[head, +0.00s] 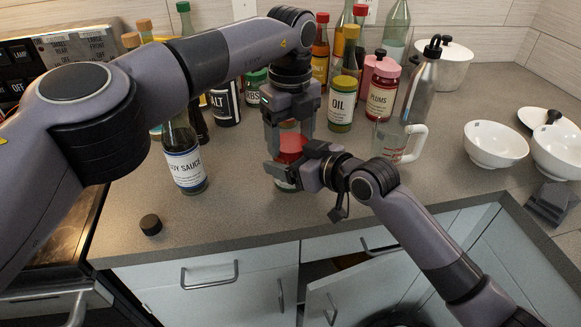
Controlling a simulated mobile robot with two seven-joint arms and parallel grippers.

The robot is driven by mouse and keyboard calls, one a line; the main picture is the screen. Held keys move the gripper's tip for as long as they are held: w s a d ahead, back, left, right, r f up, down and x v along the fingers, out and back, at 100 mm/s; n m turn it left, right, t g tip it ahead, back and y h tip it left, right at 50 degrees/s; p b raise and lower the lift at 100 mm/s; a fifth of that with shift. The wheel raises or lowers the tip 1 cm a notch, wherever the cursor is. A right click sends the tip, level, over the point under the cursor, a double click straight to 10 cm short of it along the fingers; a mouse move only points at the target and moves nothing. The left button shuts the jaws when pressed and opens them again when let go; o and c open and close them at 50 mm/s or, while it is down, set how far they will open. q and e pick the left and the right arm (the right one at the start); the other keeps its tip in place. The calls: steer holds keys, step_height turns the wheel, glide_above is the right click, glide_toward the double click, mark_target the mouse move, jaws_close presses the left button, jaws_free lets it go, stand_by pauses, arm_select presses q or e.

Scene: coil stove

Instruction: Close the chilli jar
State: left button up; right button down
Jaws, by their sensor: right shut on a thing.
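The chilli jar (291,147), a glass jar with red contents, stands on the counter near its front edge. My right gripper (289,171) is shut on its lower body from the front and hides much of it. My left gripper (289,128) points down from above, its fingers apart on either side of the jar's top. A pale, tan-green top shows between those fingers. I cannot tell whether it is a lid or whether the fingers touch it.
A small black cap (151,224) lies on the counter at the left. A soy sauce bottle (186,166) stands behind it, its top hidden by my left arm. Oil (342,103) and plums (382,92) jars, a glass measuring cup (391,139) and white bowls (495,145) stand right.

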arm_select(q)
steer(key=m, duration=0.5)
steer(key=o, duration=1.2)
steer(key=shift+o, duration=0.2)
steer(key=shift+a+r, duration=0.1)
steer(key=shift+r, duration=3.75)
arm_select(e)
jaws_free()
